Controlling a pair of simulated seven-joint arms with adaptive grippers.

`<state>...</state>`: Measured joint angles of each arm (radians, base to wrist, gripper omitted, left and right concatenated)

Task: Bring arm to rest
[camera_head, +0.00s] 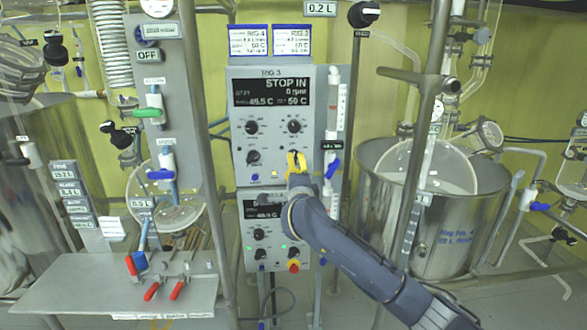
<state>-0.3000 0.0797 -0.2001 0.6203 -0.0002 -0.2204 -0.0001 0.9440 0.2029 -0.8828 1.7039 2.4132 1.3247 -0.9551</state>
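My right arm comes in from the lower right. Its gripper (297,160), with yellow fingertips, is in front of the lower right part of the RIG 3 control panel (270,150). The fingertips cover that spot, so whatever lies behind them is hidden. They look close together; I cannot tell whether they are open, shut, or touching the panel. The panel's display (271,92) reads STOP IN, 0 rpm, with 49.5 C and 50 C below. Three black knobs show beside and above the gripper. My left gripper is not in view.
A second control box (262,232) sits below the panel, partly behind my arm. A large steel vessel (440,240) with metal poles stands at right. A grey shelf (110,290) with red-handled valves (151,291) is at lower left. Posts and tubing flank the panel.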

